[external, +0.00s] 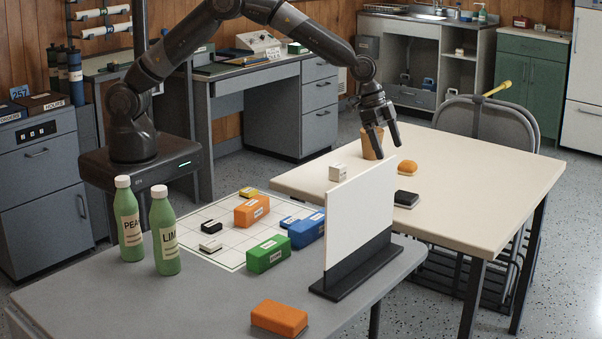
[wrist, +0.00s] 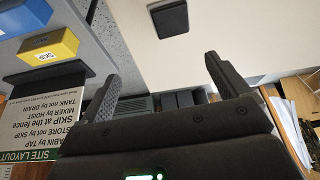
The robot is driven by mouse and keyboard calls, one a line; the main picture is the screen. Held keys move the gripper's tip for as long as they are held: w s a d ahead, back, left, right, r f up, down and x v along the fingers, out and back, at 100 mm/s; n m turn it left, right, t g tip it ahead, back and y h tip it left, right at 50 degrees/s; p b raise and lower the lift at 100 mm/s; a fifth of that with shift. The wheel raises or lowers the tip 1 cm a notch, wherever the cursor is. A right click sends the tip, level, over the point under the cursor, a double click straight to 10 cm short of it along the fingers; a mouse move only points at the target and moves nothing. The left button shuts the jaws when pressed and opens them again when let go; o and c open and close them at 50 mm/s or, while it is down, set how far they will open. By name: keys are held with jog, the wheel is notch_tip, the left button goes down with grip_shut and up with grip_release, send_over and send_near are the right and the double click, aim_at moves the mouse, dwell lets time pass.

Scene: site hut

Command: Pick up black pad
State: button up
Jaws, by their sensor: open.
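The black pad (external: 406,199) lies flat on the cream table, to the right of the upright white board. It also shows at the top of the wrist view (wrist: 168,18), beyond the space between my fingertips and apart from them. My gripper (external: 388,150) hangs above the cream table with its fingers pointing down, open and empty. Its two spread fingers also show in the wrist view (wrist: 163,82).
The white board (external: 359,220) stands upright at the grey table's edge. Labelled blocks, including the green one (external: 267,254), and two bottles occupy the grey table.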

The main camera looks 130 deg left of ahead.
notch_tip(320, 180, down, 4)
jog(key=a, duration=0.3)
send_near(405, 195)
jog(key=x, duration=0.2)
jog(key=shift+w+a+f, duration=0.1)
jog(key=shift+w+f, duration=0.1)
jog(key=shift+w, duration=0.1)
jog(key=shift+s+x, duration=0.1)
jog(key=shift+x, duration=1.4)
jog(key=shift+s+x, duration=0.15)
jog(key=shift+x, duration=1.3)
jog(key=shift+f, duration=0.1)
jog(key=c, duration=1)
jog(key=shift+c, duration=0.6)
